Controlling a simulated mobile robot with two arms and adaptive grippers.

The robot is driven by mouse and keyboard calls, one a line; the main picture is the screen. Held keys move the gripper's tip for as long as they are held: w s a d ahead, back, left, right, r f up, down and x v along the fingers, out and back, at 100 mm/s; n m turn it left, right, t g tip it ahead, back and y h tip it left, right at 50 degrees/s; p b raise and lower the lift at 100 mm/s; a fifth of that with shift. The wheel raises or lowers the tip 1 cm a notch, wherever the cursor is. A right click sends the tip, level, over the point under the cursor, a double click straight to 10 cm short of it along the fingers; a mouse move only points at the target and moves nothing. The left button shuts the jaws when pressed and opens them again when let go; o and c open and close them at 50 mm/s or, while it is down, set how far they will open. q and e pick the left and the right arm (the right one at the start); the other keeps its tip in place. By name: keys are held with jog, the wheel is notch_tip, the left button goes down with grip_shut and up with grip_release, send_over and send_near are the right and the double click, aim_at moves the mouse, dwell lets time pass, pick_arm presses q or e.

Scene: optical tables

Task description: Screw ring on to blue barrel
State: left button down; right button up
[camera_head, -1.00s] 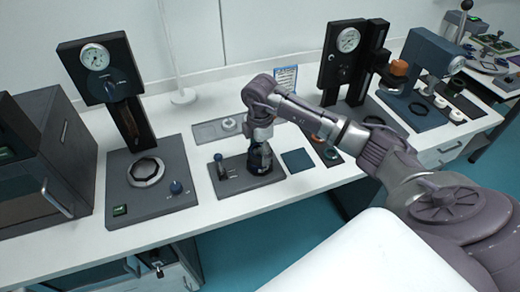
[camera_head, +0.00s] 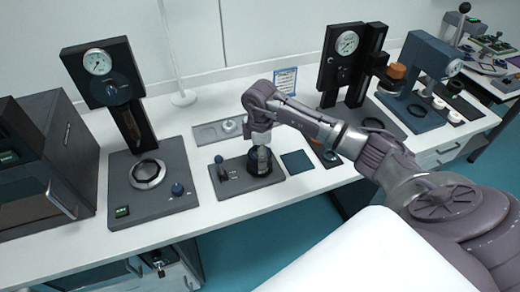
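A dark blue barrel (camera_head: 254,168) stands on a dark grey base plate (camera_head: 231,187) in the middle of the bench, partly hidden by my gripper. My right arm reaches in from the right, and its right gripper (camera_head: 262,162) points straight down at the top of the barrel. The fingers overlap the barrel in this view, and I cannot tell whether they are open or shut. No separate ring can be made out at the barrel; the gripper hides its top. My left gripper is not in view.
A small knobbed lever (camera_head: 219,168) stands on the same plate, left of the barrel. A gauge press (camera_head: 120,100) is at the left and another (camera_head: 345,60) behind my arm. A grey tray (camera_head: 208,132) lies behind. A blue mat (camera_head: 297,161) lies to the right.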

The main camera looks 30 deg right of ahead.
jog(key=m+p, duration=0.1)
jog(key=m, duration=0.1)
jog(key=m+p, duration=0.1)
jog(key=m, duration=0.1)
jog(key=m+p, duration=0.2)
jog(key=m, duration=0.1)
jog(key=shift+r, duration=0.25)
jog(key=shift+m+p, duration=0.5)
jog(key=shift+p, duration=0.35)
jog(key=shift+w+f+p, duration=0.1)
jog(key=shift+p, duration=0.25)
jog(key=shift+f, duration=0.1)
jog(key=o, duration=1)
jog(key=shift+o, duration=0.2)
jog(key=shift+f, duration=0.1)
jog(key=shift+c, duration=0.4)
